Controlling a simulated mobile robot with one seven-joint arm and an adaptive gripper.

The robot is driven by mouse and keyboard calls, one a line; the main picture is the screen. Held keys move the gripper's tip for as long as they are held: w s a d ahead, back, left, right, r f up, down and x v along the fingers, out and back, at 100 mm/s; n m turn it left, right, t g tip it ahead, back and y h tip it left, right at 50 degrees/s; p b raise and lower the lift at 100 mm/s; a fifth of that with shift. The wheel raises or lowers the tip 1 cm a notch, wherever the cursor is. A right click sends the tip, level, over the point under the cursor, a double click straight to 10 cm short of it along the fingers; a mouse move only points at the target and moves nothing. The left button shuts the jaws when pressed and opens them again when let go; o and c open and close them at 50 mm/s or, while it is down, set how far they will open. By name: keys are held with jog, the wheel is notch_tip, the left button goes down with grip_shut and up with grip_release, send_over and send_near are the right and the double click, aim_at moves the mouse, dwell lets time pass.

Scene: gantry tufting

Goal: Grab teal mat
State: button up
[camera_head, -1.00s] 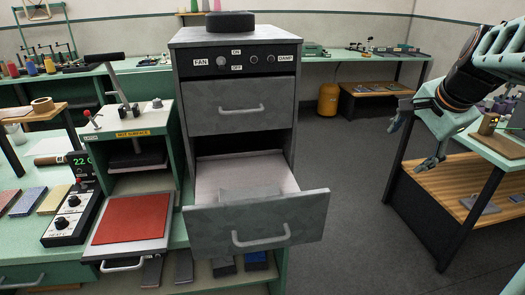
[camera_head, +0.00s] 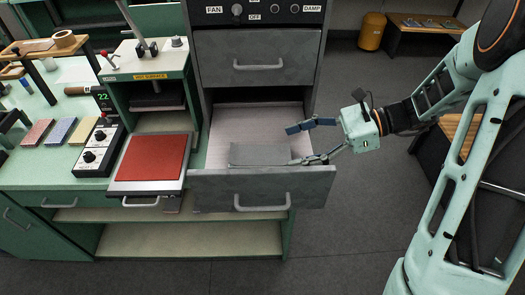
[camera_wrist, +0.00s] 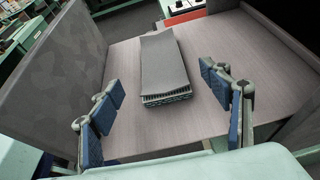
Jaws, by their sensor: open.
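A grey-topped mat (camera_head: 260,153) lies in the open drawer (camera_head: 262,187) of the grey cabinet. In the wrist view the same mat (camera_wrist: 167,68) looks slightly curved on top, and its near edge shows teal-green tufting underneath. No other clearly teal mat is visible. My gripper (camera_head: 302,142) reaches in over the drawer from the right. Its blue-padded fingers are spread wide and empty. In the wrist view my gripper (camera_wrist: 160,84) has one finger on each side of the mat's near end, apart from it.
The drawer's front panel and side walls surround the mat. To the left are a press with a red pad (camera_head: 153,157), a control box (camera_head: 98,147) and several coloured pieces on the green bench. A closed drawer (camera_head: 258,58) sits above the open one. Floor at the front is clear.

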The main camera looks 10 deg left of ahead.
aim_at(261, 155)
jog(key=p+x, duration=0.1)
jog(key=x, duration=0.6)
jog(key=shift+a+f+p, duration=0.25)
jog(key=shift+a+p, duration=0.05)
jog(key=shift+c, duration=0.3)
jog(key=c, duration=1.2)
